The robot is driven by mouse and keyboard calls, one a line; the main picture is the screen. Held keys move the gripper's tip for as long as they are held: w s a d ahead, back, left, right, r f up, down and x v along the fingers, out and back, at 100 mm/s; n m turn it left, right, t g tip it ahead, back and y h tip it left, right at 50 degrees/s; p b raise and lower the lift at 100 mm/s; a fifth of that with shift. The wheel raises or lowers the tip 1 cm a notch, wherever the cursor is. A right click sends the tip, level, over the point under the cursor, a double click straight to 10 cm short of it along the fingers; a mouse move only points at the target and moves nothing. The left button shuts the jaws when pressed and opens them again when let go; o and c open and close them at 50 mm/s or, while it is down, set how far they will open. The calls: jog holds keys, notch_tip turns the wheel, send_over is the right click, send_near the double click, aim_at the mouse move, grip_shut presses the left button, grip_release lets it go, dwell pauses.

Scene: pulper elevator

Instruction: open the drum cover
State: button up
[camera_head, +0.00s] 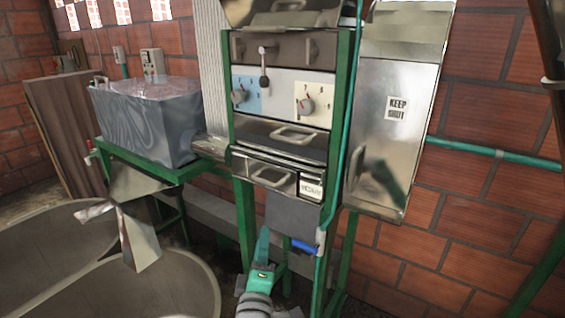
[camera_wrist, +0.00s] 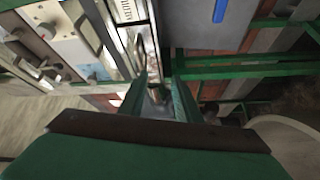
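A metal machine in a green frame (camera_head: 345,120) stands against the brick wall. It carries several handled steel covers: one at the top edge (camera_head: 285,14), a middle one (camera_head: 280,137) below the knob panel, and a lower one (camera_head: 264,170) beside a small white label. All look closed. I cannot tell which of them is the drum cover. My gripper (camera_head: 263,242) is low in front of the machine, below the lower cover and touching nothing visible. In the wrist view its two green fingers (camera_wrist: 160,90) stand apart with nothing between them.
A steel panel marked KEEP SHUT (camera_head: 388,150) hangs at the right. A blue lever (camera_head: 304,246) juts out near my gripper. A grey tank (camera_head: 147,125) sits on a green stand at the left, above large round basins (camera_head: 150,290). A green pipe (camera_head: 470,148) crosses the wall.

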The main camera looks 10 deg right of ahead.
jog(key=w+d+r+n+h, duration=0.1)
jog(key=w+d+r, duration=0.1)
jog(key=r, duration=0.7)
jog(key=w+d+r+n+h, duration=0.1)
jog(key=w+d+r+h, duration=0.1)
jog(key=r, duration=0.8)
jog(key=x, duration=1)
jog(key=shift+d, duration=0.2)
jog(key=shift+f, duration=0.15)
grip_shut()
